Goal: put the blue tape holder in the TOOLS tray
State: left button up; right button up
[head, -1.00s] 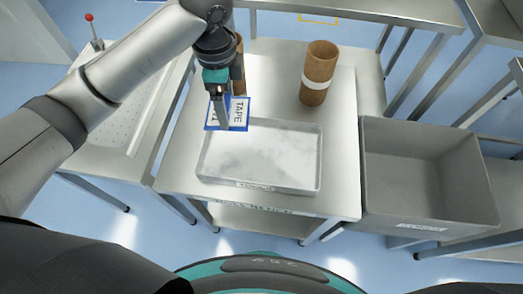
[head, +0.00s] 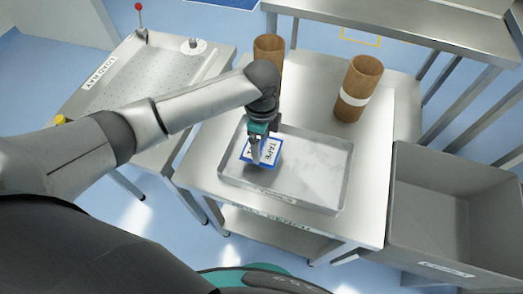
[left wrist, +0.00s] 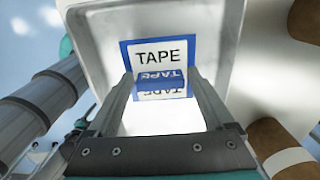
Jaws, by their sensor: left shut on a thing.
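The blue tape holder (head: 273,152) has a white label reading TAPE. In the head view it is at the left part of the grey-white tray (head: 320,205), within the tray's outline. My left gripper (head: 256,155) points down over the tray and is shut on the holder. In the left wrist view the holder (left wrist: 190,52) sits between and beyond the fingertips (left wrist: 160,80), with the pale tray floor around it. I cannot tell whether the holder touches the tray floor. The label on the tray's front is too small to read. My right gripper is not in view.
Two brown cardboard cores stand at the back of the steel table, one behind my left gripper (head: 268,47) and one to the right (head: 358,88). A deep grey bin (head: 440,200) is at the right. A perforated steel table (head: 150,75) is at the left.

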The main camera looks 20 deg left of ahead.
pick_arm(q)
jog(key=shift+f+b, duration=0.45)
jog(key=shift+f, duration=1.55)
jog(key=shift+f, duration=0.2)
jog(key=o, duration=1.1)
jog(key=shift+r, duration=0.15)
jog(key=shift+r, duration=0.4)
notch_tip(320, 180, up, 11)
jog(key=p, duration=0.2)
jog(key=shift+r+p, duration=0.15)
jog(key=shift+p, duration=0.25)
